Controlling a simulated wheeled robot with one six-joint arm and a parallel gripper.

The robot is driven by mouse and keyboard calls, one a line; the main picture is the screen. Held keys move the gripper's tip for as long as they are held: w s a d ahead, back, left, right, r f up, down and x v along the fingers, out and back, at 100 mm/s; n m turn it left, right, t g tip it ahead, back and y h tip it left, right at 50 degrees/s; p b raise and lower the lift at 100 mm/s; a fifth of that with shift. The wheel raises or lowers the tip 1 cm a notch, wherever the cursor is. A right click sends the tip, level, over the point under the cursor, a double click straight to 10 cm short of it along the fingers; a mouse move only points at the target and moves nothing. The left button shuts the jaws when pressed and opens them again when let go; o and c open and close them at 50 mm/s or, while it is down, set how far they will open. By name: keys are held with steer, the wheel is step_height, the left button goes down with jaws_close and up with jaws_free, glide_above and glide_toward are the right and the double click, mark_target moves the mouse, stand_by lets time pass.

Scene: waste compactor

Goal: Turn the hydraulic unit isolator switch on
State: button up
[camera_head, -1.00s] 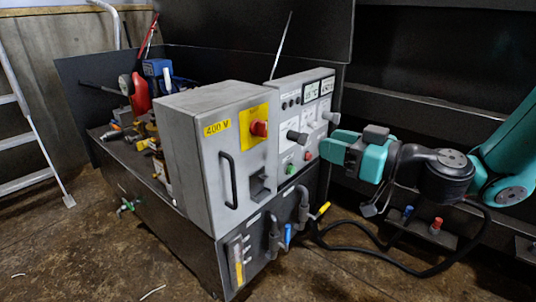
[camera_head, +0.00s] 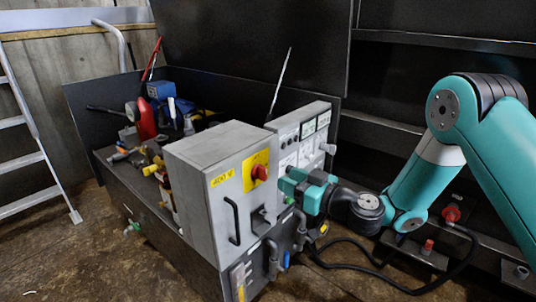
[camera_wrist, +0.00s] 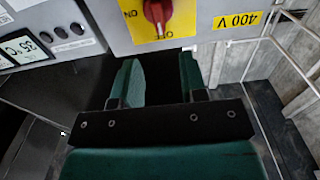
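The isolator switch is a red rotary knob (camera_head: 260,172) on a yellow plate (camera_head: 249,168), on the front of a grey cabinet marked 400 V (camera_head: 200,165). In the wrist view the knob (camera_wrist: 157,12) is at the top, cut by the frame edge. Its grip stands roughly upright there, in line with the OFF lettering; ON is to the left. My gripper (camera_wrist: 163,80) is open and empty, its two green fingers apart. In the head view my gripper (camera_head: 285,184) is just right of the knob and slightly lower, not visibly touching it.
A meter and button panel (camera_head: 305,140) stands right of the cabinet, partly behind my gripper. A black handle (camera_head: 232,220) sticks out from the cabinet door. Pipes (camera_head: 271,258) stand below. A black cable (camera_head: 375,270) lies on the floor. A ladder (camera_head: 30,160) stands at left.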

mark_target(266, 169)
steer(key=shift+p+x, duration=1.1)
steer(key=shift+x, duration=2.45)
jaws_close()
